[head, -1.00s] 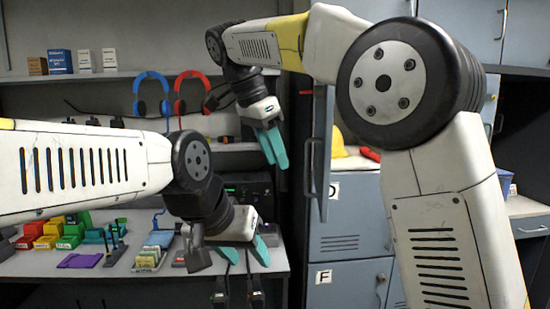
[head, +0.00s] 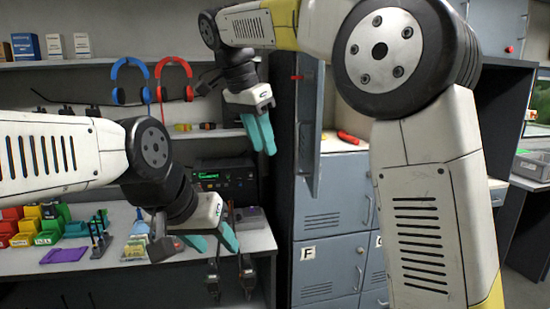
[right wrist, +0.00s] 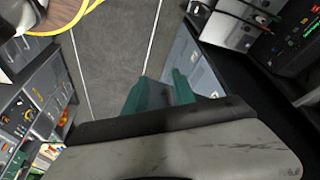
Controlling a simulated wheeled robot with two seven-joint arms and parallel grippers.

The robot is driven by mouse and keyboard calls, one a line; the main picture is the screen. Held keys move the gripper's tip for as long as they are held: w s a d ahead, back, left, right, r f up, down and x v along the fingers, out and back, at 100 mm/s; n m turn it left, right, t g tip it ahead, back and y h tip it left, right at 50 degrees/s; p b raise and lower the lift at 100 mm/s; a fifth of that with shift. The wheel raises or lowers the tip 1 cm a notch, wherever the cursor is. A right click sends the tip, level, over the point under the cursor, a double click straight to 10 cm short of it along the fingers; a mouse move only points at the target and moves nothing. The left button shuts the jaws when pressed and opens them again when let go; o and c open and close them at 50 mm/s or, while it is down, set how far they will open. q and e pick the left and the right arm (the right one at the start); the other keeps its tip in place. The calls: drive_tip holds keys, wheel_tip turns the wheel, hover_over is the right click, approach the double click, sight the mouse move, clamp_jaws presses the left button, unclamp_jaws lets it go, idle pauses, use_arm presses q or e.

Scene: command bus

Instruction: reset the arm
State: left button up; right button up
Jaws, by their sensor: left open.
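My left gripper (head: 212,240) is in the lower middle of the head view. Its teal fingers are spread apart with nothing between them, in front of the desk's right part. My right gripper (head: 260,136) hangs fingers-down in front of the shelves, beside an open locker door. Its fingers are a little apart and hold nothing. In the right wrist view its two teal fingers (right wrist: 161,88) have a gap with bare floor behind it. My right arm covers much of the lockers in the head view.
The desk (head: 255,240) carries coloured bins, a purple item (head: 64,255) and a black device (head: 222,177). Blue headphones (head: 130,80) and red headphones (head: 174,80) hang under a shelf. The open locker door (head: 309,130) stands close to my right gripper. Grey lockers (head: 330,270) stand right of the desk.

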drive_tip(key=s+d+f+n+y, duration=0.1)
drive_tip(key=s+d+n+y, duration=0.1)
drive_tip(key=d, duration=0.7)
drive_tip(key=s+d+f+n+t+y, duration=0.2)
drive_tip(key=s+d+f+n, duration=0.5)
drive_tip(key=s+d+f, duration=0.6)
drive_tip(key=shift+s+d+f+t+y, duration=0.4)
drive_tip(key=shift+s+t, duration=0.3)
drive_tip(key=shift+s, duration=0.65)
